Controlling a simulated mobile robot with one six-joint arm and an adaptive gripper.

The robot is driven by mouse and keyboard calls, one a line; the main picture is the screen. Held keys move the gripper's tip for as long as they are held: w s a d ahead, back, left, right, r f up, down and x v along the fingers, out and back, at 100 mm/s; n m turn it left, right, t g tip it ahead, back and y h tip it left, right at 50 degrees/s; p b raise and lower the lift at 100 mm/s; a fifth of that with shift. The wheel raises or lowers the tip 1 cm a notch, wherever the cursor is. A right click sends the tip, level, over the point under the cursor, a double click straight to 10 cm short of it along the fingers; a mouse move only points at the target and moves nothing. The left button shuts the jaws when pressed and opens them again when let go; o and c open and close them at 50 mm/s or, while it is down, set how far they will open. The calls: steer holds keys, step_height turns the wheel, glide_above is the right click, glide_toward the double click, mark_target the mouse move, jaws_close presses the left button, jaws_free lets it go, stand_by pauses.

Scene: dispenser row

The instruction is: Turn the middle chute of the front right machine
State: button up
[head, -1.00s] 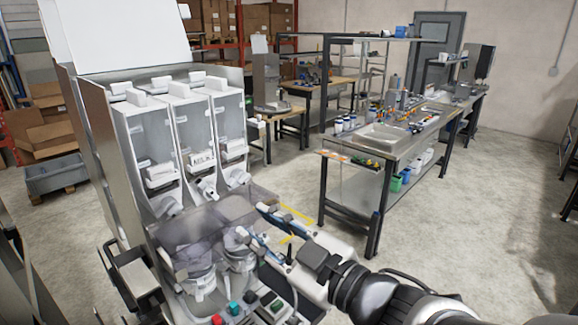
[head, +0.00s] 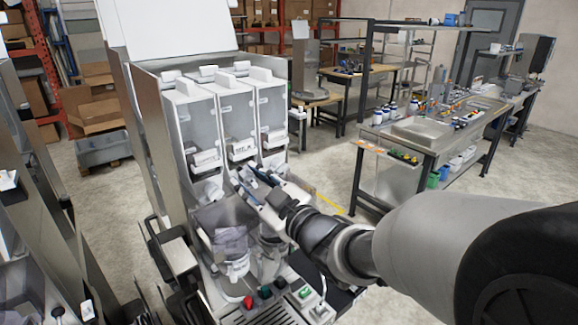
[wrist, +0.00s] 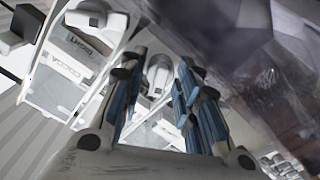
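The front right machine (head: 140,110) has three clear canisters side by side, each with a white chute low at its front. The left chute (head: 209,190) shows beside my arm; the middle and right chutes are mostly hidden behind my gripper in the head view. My gripper (head: 252,177) is at chute height in front of the middle canister (head: 239,112). In the wrist view, my gripper (wrist: 160,100) has its blue-padded fingers spread. A rounded white chute (wrist: 159,70) shows between and beyond them; I cannot tell if they touch it.
A translucent cover (head: 215,215) and mixing bowls sit below the chutes, close under my gripper. Coloured buttons (head: 265,292) and a drip grate are at the front. Another machine (head: 30,200) stands at left. A steel workbench (head: 430,140) stands at right, with open floor between.

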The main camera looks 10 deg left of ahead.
steer(key=shift+c, duration=0.2)
jaws_close()
steer(key=shift+f+n+b, duration=0.1)
steer(key=shift+n+b, duration=0.2)
steer(key=shift+b, duration=0.25)
steer(key=n+b, duration=0.3)
steer(key=b, duration=0.2)
steer(key=shift+f, duration=0.2)
steer(key=n+b, duration=0.5)
steer(key=b, duration=0.1)
steer(key=shift+n, duration=0.4)
steer(key=n, duration=0.3)
steer(key=shift+r+n+b, duration=0.15)
steer(key=shift+n+b, duration=0.25)
steer(key=n, duration=0.4)
steer(key=shift+n, duration=0.3)
